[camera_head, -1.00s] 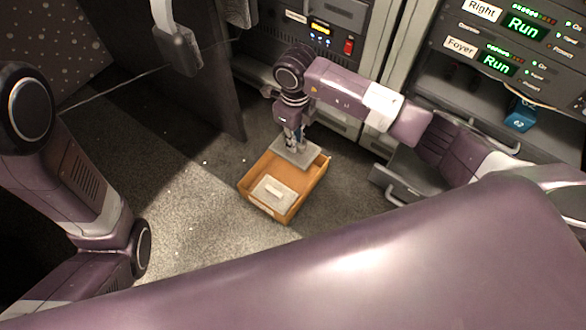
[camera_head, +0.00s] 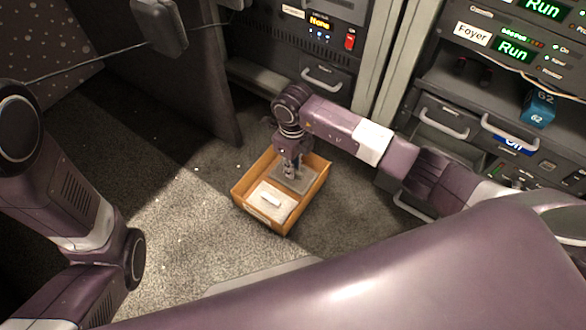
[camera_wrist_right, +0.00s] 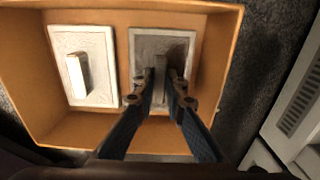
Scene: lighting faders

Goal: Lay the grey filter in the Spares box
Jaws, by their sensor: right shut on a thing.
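The grey filter (camera_head: 300,183) is a flat grey plate with a raised grip bar. My right gripper (camera_head: 291,174) is shut on that bar. In the right wrist view the grey filter (camera_wrist_right: 181,44) lies within the walls of the orange open box (camera_wrist_right: 222,85), on the right side. The fingers of my right gripper (camera_wrist_right: 160,88) reach down to its bar. Whether the plate touches the box floor I cannot tell. The box (camera_head: 314,194) stands on the floor; I cannot read its label. My left gripper is out of view.
A white plate with a white bar (camera_head: 267,205) lies in the box beside the grey filter; it also shows in the right wrist view (camera_wrist_right: 98,50). Equipment racks with drawers (camera_head: 327,78) stand behind. A blue block (camera_head: 538,108) sits on a rack shelf. Carpet (camera_head: 190,190) left of the box is clear.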

